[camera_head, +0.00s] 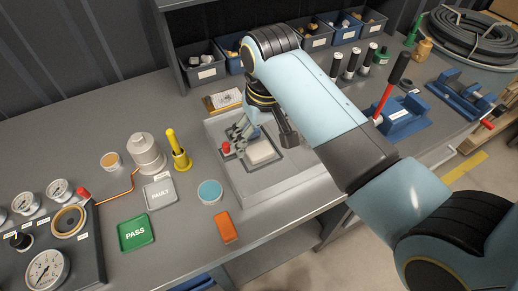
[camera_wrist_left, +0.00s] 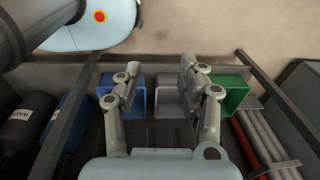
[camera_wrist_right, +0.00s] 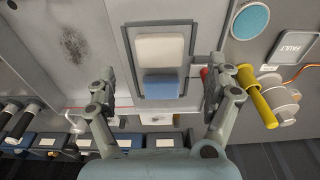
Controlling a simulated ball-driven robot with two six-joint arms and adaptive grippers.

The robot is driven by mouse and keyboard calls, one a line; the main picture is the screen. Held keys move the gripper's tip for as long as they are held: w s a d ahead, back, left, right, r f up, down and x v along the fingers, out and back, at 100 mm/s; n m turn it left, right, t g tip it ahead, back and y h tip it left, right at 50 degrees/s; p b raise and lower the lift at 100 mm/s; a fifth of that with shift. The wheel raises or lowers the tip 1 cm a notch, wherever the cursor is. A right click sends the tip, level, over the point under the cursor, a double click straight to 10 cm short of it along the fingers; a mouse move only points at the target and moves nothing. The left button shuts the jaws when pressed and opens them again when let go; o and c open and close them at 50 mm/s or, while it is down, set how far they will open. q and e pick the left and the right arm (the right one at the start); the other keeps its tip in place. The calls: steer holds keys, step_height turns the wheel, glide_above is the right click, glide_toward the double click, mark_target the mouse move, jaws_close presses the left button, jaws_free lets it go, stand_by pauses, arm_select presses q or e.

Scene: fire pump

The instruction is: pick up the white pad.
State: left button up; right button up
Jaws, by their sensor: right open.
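The white pad (camera_head: 262,152) lies flat inside a dark rectangular frame on the light tray (camera_head: 240,189). In the right wrist view the white pad (camera_wrist_right: 161,48) is beside a blue block (camera_wrist_right: 162,86) in the same frame. My right gripper (camera_wrist_right: 156,90) is open and empty, its fingers apart on either side of the frame. In the head view the right gripper (camera_head: 242,132) is over the tray's far part, close to the pad; its arm hides part of the area. My left gripper (camera_wrist_left: 159,72) is open and empty, above bins, seen only in its wrist view.
A red knob (camera_head: 225,147) stands at the frame's left. A yellow tool (camera_head: 177,150), a teal disc (camera_head: 210,192) and an orange block (camera_head: 225,227) are left of and before the tray. Labelled bins (camera_head: 202,66) line the back.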

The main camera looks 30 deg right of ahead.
mark_target(260, 150)
steer(key=f, duration=0.3)
steer(key=f+p, duration=0.1)
steer(key=shift+w+f, duration=0.3)
steer(key=shift+f, duration=0.05)
steer(key=c, duration=1.1)
arm_select(q)
steer(key=shift+w+r, duration=0.3)
steer(key=shift+w, duration=0.2)
steer(key=shift+w+r, duration=0.3)
steer(key=shift+w, duration=0.2)
